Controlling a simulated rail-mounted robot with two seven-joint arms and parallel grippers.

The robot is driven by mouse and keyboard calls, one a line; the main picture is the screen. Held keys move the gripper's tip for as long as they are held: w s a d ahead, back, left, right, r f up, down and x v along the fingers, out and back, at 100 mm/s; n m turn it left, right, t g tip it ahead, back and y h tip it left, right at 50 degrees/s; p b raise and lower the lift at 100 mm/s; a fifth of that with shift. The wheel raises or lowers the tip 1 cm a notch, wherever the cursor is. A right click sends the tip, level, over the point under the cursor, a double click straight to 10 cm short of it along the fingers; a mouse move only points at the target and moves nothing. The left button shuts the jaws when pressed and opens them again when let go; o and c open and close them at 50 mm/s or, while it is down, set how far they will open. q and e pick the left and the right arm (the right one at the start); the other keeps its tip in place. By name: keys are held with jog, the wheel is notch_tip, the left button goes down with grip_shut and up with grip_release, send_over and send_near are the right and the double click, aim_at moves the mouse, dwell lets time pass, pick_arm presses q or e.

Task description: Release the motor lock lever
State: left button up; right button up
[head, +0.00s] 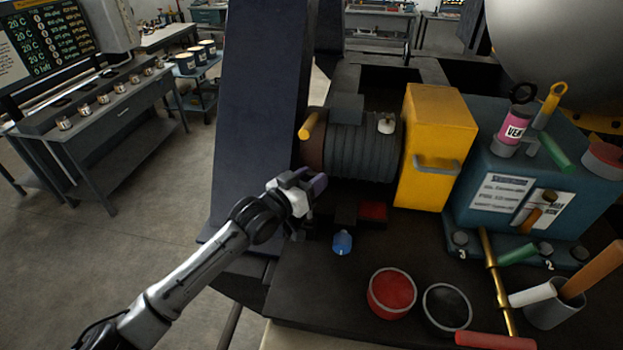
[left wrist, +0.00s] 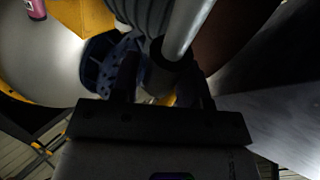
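The motor (head: 362,150) is a grey ribbed cylinder with a brown end, beside a yellow box in the head view. An orange-yellow handle (head: 309,125) sticks out at its brown end; it may be the lock lever, though no label shows. My left gripper (head: 308,183) is just below and in front of that end. In the left wrist view its dark fingers (left wrist: 160,82) stand apart. A pale metal rod (left wrist: 188,28) with a black collar reaches down toward the gap between them. I cannot tell whether the fingers touch it. My right gripper is not in view.
The yellow box (head: 435,145) with a grey handle stands right of the motor. A small blue object (head: 342,243), a red-filled bowl (head: 392,293) and a dark-filled bowl (head: 447,306) sit on the dark bench. A large dark slanted panel (head: 262,110) rises behind my left arm.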

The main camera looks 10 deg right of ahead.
pick_arm(q)
grip_shut()
jog(key=s+a+m+t+h+b, duration=0.2)
jog(key=s+m+h+b, duration=0.3)
jog(key=b, duration=0.3)
jog(key=shift+s+h, duration=0.3)
jog(key=shift+s, duration=0.45)
jog(key=shift+o, duration=1.5)
grip_release()
